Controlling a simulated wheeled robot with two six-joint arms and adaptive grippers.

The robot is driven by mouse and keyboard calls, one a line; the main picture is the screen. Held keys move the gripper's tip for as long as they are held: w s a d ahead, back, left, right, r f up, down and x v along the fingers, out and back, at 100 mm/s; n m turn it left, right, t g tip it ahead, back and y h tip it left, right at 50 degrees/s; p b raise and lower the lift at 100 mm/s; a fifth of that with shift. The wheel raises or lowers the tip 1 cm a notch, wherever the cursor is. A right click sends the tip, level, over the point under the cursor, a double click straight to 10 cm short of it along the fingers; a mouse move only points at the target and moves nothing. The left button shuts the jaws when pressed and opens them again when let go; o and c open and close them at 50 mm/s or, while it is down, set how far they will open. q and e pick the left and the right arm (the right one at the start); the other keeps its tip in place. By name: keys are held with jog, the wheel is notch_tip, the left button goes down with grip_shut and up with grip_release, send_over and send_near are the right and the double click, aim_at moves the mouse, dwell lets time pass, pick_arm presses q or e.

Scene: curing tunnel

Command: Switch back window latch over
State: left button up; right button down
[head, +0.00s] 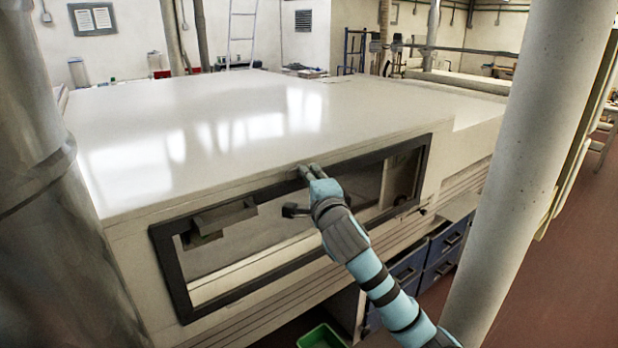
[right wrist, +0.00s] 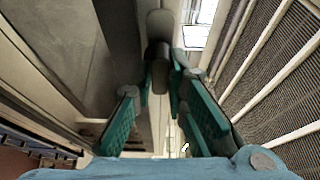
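The window (head: 183,290) is a long black-framed pane in the front of a large white housing. My right gripper (head: 309,171) is at the upper edge of its frame, about midway along. In the right wrist view a dark, rounded upright handle (right wrist: 158,55), which looks like the latch, stands just ahead between the teal fingers of this gripper (right wrist: 162,88). The fingers are apart, one on each side of it; I cannot tell whether they touch it. In the head view the gripper hides that spot. My left gripper is not in view.
The white housing (head: 215,110) has a broad, clear top. A grey bracket (head: 225,216) sits at the window's left part. Blue drawers (head: 443,245) and a green bin (head: 321,337) are below. A thick pale pillar (head: 535,165) stands at the right.

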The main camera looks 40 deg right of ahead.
jog(key=shift+f, duration=0.1)
dwell(0.3)
jog(key=shift+d+f+n+t+y+b, duration=0.1)
jog(key=shift+n+t+y+b, duration=1.3)
jog(key=shift+n, duration=2.35)
jog(key=shift+d+f+n+t+y+b, duration=0.1)
jog(key=shift+n+t+y+b, duration=0.6)
jog(key=shift+n+b, duration=2.15)
jog(key=shift+f+n+t+y+b, duration=0.1)
jog(key=shift+n+t+y+b, duration=0.95)
jog(key=shift+n, duration=3.55)
jog(key=shift+r+y, duration=0.1)
jog(key=shift+y, duration=0.25)
jog(key=c, duration=1.8)
grip_release()
jog(key=shift+o, duration=1)
jog(key=shift+w, duration=0.15)
